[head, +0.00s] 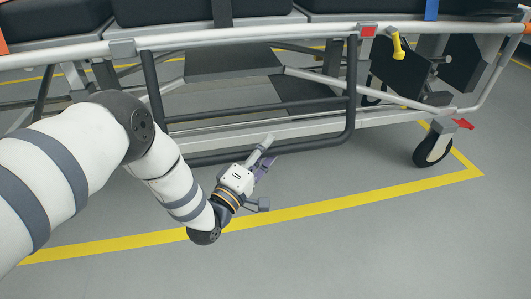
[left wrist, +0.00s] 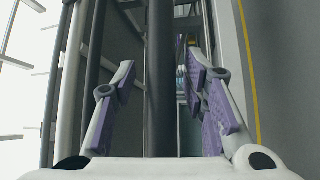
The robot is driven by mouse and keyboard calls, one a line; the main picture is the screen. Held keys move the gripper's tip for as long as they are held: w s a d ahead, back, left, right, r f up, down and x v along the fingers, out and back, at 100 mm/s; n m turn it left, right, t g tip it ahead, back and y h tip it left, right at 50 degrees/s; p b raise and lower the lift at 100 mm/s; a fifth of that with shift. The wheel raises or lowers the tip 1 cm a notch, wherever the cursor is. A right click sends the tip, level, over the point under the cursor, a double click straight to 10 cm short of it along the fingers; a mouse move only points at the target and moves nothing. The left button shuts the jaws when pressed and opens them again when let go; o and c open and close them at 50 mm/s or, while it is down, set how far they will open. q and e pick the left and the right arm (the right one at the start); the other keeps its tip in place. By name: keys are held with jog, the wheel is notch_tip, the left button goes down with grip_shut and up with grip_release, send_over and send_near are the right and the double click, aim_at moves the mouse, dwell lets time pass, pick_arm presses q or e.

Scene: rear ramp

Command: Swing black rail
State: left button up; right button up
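The black rail (head: 351,85) is a tube frame hanging down along the near side of the stretcher in the head view. Its lower bar runs across just behind my left gripper (head: 264,154). In the left wrist view the left gripper (left wrist: 165,90) has its fingers with purple pads spread wide. A dark bar (left wrist: 160,75), seemingly the rail's lower bar, runs between them. No finger is clearly seen pressing on it. My right gripper is in neither view.
The stretcher (head: 250,31) has black cushions and a light side tube above. A yellow handle (head: 398,45), a red pedal (head: 464,124) and a caster wheel (head: 434,150) are at the right. Grey floor with a yellow line (head: 330,208) is free in front.

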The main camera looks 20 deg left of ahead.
pick_arm(q)
grip_shut()
jog(key=shift+s+d, duration=0.1)
